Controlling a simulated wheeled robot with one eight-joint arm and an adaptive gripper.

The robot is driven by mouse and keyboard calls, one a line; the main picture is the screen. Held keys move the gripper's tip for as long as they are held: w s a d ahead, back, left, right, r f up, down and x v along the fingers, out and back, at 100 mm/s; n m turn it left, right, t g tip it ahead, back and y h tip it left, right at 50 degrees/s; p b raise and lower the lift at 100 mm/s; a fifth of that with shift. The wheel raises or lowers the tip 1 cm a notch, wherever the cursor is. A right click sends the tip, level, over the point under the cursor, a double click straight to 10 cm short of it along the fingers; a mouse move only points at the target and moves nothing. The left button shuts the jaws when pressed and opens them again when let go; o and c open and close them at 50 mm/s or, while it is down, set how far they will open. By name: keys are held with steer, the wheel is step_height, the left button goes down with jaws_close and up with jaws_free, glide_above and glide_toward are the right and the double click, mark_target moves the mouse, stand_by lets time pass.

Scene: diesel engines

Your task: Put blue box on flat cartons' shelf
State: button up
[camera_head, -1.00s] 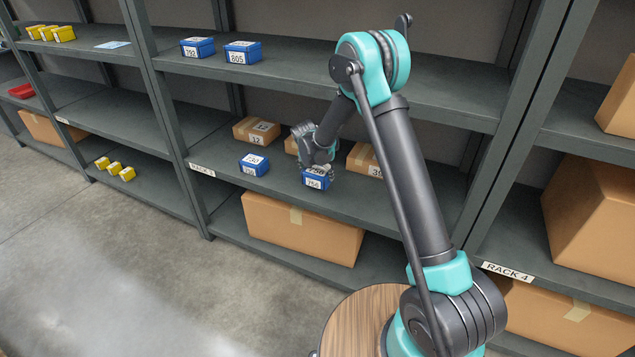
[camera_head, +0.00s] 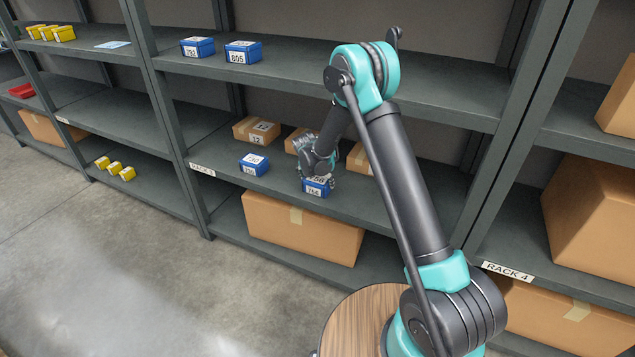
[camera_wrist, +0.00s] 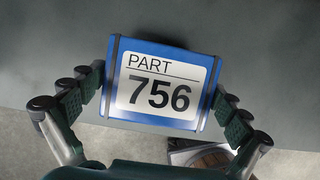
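A blue box (camera_head: 317,187) with a white label reading 756 is at the front of the middle shelf of the centre rack. My gripper (camera_head: 318,170) is around it from above. In the wrist view, the fingers press on the left and right sides of the blue box (camera_wrist: 160,85), which overlaps the shelf's front edge. Whether its underside touches the shelf is hidden. Low brown cartons stand behind on the same shelf (camera_head: 365,205): a left carton (camera_head: 256,131), a middle one partly behind my gripper (camera_head: 292,141), and a right one partly behind my arm (camera_head: 360,158).
Another blue box (camera_head: 254,165) stands left of the held one. Two blue boxes (camera_head: 197,47) (camera_head: 243,52) are on the shelf above. A large brown carton (camera_head: 300,230) is below. Rack uprights (camera_head: 180,130) and the upper shelf (camera_head: 300,80) bound the space.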

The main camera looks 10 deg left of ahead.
steer(key=v, duration=1.2)
steer(key=shift+r, duration=0.2)
steer(key=s+d+r+m, duration=0.4)
steer(key=s+d+m, duration=0.35)
steer(key=d, duration=0.25)
steer(key=s+d+r+m, duration=0.4)
steer(key=s+d+m, duration=0.3)
steer(key=d, duration=0.4)
steer(key=s+d+f+m, duration=0.1)
steer(key=s+d+m, duration=0.4)
steer(key=s+m, duration=0.3)
steer(key=s+d+f+m+y, duration=0.1)
steer(key=s+d+m, duration=0.3)
steer(key=s+m, duration=0.5)
steer(key=shift+s+d+f+y, duration=0.35)
steer(key=shift+s+f, duration=0.1)
steer(key=shift+s, duration=0.7)
steer(key=shift+m, duration=0.25)
